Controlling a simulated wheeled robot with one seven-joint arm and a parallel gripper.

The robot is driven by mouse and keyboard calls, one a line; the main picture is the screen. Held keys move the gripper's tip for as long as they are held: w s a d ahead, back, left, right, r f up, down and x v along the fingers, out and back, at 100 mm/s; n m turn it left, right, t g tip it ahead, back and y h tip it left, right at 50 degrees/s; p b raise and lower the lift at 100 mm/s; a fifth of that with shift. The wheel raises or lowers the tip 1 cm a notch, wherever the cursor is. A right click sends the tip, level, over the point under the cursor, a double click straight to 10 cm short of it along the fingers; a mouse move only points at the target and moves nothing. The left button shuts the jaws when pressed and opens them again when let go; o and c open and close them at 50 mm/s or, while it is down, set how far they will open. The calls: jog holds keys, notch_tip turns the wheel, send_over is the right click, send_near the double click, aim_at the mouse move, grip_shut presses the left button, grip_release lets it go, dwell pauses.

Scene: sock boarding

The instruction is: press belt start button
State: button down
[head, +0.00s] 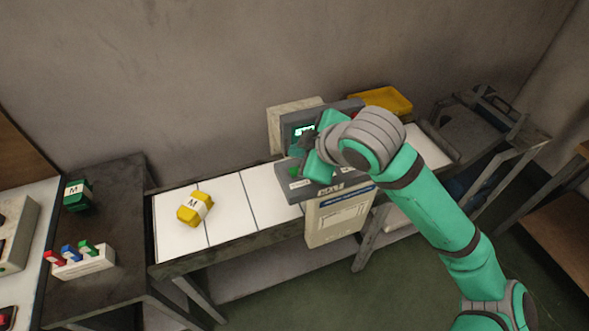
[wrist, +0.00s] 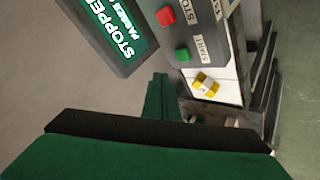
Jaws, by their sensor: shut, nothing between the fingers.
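The green start button (wrist: 183,54) sits on the grey control panel beside a START label in the wrist view. A red stop button (wrist: 165,16) is next to it. My gripper (wrist: 160,80) is shut and empty, its green fingertips near the green button and seemingly apart from it. A screen (wrist: 115,28) beside the buttons reads STOPPED. In the head view my gripper and wrist partly cover the panel and its screen (head: 298,130). The white belt (head: 229,200) carries a yellow packet (head: 195,208) marked M.
A dark side table (head: 115,225) at left holds a green packet (head: 77,195) marked M and a white block (head: 85,263) with coloured pieces. A yellow tray (head: 383,99) is behind the panel. A dark cart (head: 470,125) stands at right.

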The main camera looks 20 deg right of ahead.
aim_at(295, 172)
jog(key=shift+f, duration=1.7)
jog(key=shift+w, duration=0.1)
jog(key=shift+d, duration=0.1)
dwell(0.5)
jog(key=shift+f, duration=0.2)
jog(key=shift+f, duration=0.25)
